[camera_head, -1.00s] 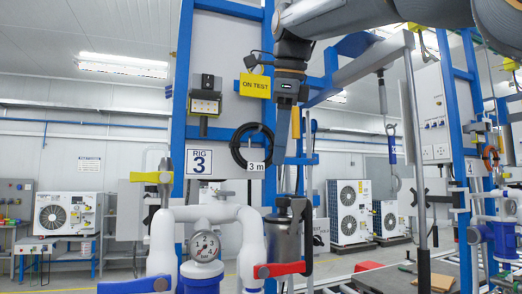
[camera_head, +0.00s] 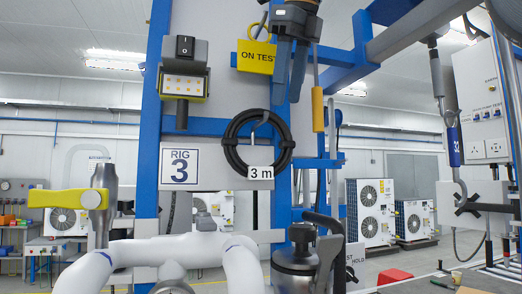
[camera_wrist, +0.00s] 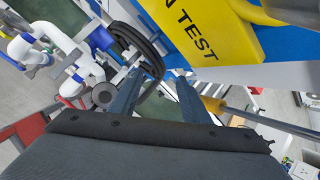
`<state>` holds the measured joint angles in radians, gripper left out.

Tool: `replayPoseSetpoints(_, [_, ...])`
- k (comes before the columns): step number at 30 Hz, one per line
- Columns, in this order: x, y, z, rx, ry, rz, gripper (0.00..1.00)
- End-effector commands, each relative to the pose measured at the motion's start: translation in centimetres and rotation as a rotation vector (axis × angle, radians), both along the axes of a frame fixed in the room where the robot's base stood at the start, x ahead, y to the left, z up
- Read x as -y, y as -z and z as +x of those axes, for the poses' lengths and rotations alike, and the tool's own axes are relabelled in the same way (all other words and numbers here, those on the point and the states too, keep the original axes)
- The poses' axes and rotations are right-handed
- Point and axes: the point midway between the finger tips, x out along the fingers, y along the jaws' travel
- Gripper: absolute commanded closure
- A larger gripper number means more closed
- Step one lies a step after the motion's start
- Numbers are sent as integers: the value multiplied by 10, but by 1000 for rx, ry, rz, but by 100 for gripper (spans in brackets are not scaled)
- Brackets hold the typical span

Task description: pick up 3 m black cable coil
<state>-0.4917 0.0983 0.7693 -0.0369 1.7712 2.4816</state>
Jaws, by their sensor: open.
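The black cable coil (camera_head: 230,147) hangs on a hook on the blue rig frame, with a white "3 m" label (camera_head: 260,172) at its lower right. My gripper (camera_head: 288,95) points down, just above and to the right of the coil, and looks apart from it. In the wrist view the coil (camera_wrist: 140,45) shows beyond the fingertips, towards the upper left, partly cut by the left finger. My gripper (camera_wrist: 155,80) is open there, with nothing between its two fingers.
A yellow "ON TEST" tag (camera_head: 256,57) hangs close left of my gripper. A lamp box (camera_head: 184,80) and a "RIG 3" sign (camera_head: 180,167) sit further left. A yellow-handled tool (camera_head: 318,110) hangs to the right. White pipes (camera_head: 180,250) and a metal flask (camera_head: 295,262) stand below.

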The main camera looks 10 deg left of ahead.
Motion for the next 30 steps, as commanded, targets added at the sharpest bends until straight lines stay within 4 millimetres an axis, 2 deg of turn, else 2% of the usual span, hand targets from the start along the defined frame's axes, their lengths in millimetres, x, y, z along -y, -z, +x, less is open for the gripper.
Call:
replayPoseSetpoints(15, [-13,52,22,0,-7,-2,57])
replayPoseSetpoints(25, [-15,58,25,2,-8,-2,57])
replayPoseSetpoints(30, [-15,58,25,2,-8,-2,86])
